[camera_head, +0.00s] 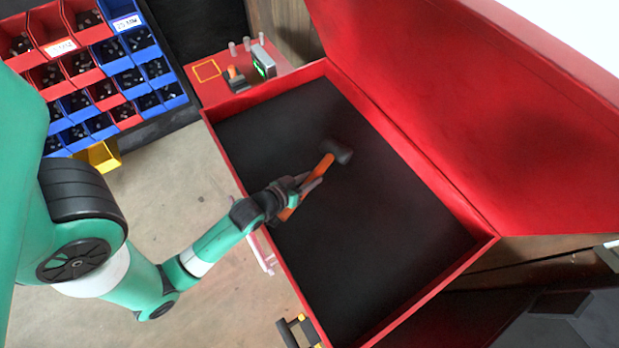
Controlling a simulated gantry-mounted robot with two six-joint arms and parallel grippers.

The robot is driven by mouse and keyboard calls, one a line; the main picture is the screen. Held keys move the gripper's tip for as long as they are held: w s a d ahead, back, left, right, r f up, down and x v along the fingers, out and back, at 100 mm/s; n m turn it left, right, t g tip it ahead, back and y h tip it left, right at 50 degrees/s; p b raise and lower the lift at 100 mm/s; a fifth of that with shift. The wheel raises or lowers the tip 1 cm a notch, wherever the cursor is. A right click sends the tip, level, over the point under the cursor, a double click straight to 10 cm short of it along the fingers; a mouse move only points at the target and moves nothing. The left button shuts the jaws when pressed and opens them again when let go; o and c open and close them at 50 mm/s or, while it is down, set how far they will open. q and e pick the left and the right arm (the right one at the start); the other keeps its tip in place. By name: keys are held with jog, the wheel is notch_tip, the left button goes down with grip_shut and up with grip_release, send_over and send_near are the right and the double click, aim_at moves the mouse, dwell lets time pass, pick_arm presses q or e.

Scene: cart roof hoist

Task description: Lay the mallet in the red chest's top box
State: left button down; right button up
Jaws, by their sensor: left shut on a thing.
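The mallet has an orange handle (319,169) and a dark head (339,151). My left gripper (309,184) is shut on the mallet's handle, over the inside of the red chest's top box (407,307). The head points away toward the upper right. The box is open, with a black floor and red rim, and its red lid (470,90) stands raised on the right. I cannot tell whether the mallet touches the floor of the box. My right gripper is not in view.
A rack of red and blue bins (90,75) with small dark parts stands at the upper left, with a yellow bin (98,156) below. A red side surface (205,90) holds small items behind the box. The black floor around the mallet is clear.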

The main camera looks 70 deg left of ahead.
pick_arm(q)
jog(key=shift+f, duration=0.15)
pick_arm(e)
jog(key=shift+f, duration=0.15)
pick_arm(q)
jog(key=c, duration=0.5)
grip_release()
